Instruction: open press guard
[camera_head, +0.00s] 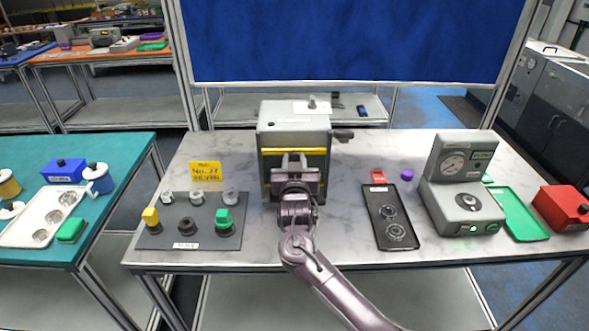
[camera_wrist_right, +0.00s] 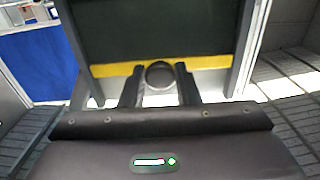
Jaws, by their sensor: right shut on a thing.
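The press (camera_head: 293,118) is a grey box-shaped machine standing on the grey marbled table. Its guard (camera_head: 310,168) is a dark panel with yellow bars at its front, partly hidden behind my right gripper. My right gripper (camera_head: 293,163) is at the front of the press, its arm coming up from the bottom of the head view. In the right wrist view, the guard (camera_wrist_right: 150,30) is a dark panel with a yellow lower strip. A round dark knob (camera_wrist_right: 160,75) sits between my right fingers, which are shut on it. My left gripper is not in view.
A dark mat with coloured knobs (camera_head: 165,235) lies left of the press, and a yellow sign (camera_head: 205,171) stands behind it. A black tray (camera_head: 377,200), a grey gauge device (camera_head: 455,200), a green tray (camera_head: 518,230) and a red box (camera_head: 563,207) are at right.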

